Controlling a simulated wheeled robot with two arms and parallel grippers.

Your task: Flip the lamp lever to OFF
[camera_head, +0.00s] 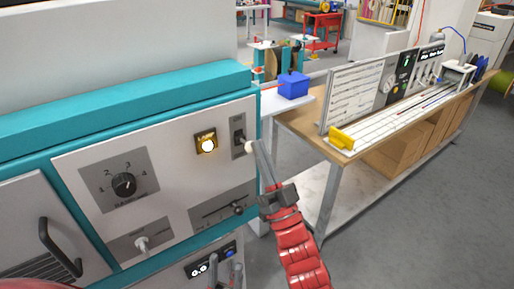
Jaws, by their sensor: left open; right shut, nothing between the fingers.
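The lamp lever (239,138) is on a small grey plate on the upper right of the white panel. The square lamp (207,145) left of it glows yellow-white. My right gripper (252,147) is shut and empty, with its long grey fingers reaching up to the lever plate's right edge. A small pale round tip shows there; I cannot tell whether it belongs to the lever or the fingers, or whether they touch. My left gripper (225,269) is open and empty at the bottom edge, its two fingertips apart in front of the lower panel.
The panel also carries a rotary dial (124,184), a slider (238,209) and a pale knob (142,243). A door handle (58,247) sticks out at lower left. Grey floor is clear at lower right.

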